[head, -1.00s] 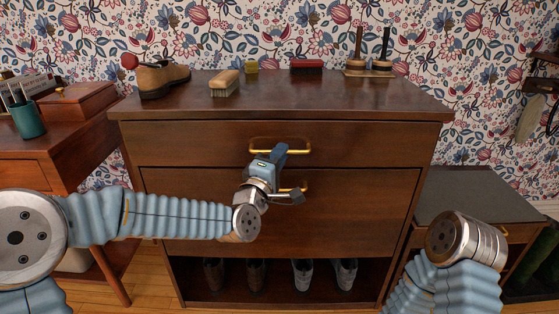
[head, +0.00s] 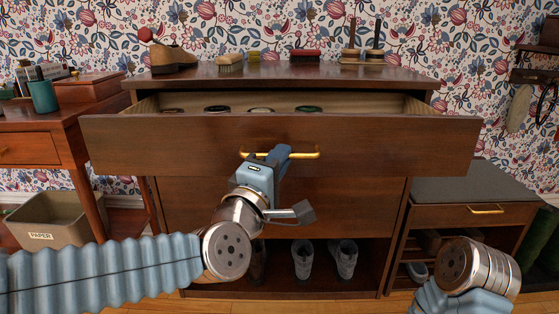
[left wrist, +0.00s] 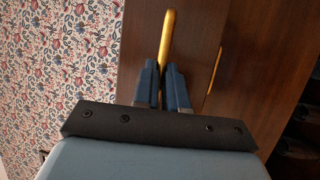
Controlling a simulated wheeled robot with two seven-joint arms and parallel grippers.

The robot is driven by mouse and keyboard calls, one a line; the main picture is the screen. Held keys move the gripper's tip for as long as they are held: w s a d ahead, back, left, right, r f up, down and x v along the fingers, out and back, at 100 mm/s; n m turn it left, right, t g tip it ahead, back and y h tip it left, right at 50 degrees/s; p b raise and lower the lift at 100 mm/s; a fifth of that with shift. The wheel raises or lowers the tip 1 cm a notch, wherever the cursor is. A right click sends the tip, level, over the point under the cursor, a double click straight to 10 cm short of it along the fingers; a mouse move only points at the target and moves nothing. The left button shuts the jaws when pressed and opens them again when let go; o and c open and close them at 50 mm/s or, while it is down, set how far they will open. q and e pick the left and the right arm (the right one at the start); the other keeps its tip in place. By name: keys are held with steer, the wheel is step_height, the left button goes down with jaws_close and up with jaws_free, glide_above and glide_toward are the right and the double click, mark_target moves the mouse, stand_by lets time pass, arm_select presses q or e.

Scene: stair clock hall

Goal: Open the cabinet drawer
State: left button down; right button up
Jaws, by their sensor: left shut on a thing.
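The wooden cabinet (head: 285,205) stands in front of me. Its top drawer (head: 400,145) is pulled out toward me, and several round tins (head: 262,110) show inside near the back. My left gripper (head: 280,154) is shut on the brass drawer handle (head: 308,155), left of the handle's right end. In the left wrist view, the two blue fingers (left wrist: 160,88) close on either side of the brass handle (left wrist: 168,38). My right arm shows at the lower right of the head view, but its gripper is not in view.
A bench (head: 465,183) with a grey cushion is at right, a desk (head: 75,125) at left. A paper bin (head: 48,220) stands under the desk. Shoes (head: 342,258) fill the lower shelf.

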arm_select(q)
steer(key=shift+s, duration=0.7)
steer(key=c, duration=1.2)
jaws_free()
steer(key=shift+s, duration=0.1)
steer(key=b+v, duration=0.1)
steer(key=v, duration=1.2)
steer(key=shift+s+a, duration=0.15)
steer(key=shift+s, duration=0.1)
steer(key=shift+f, duration=0.15)
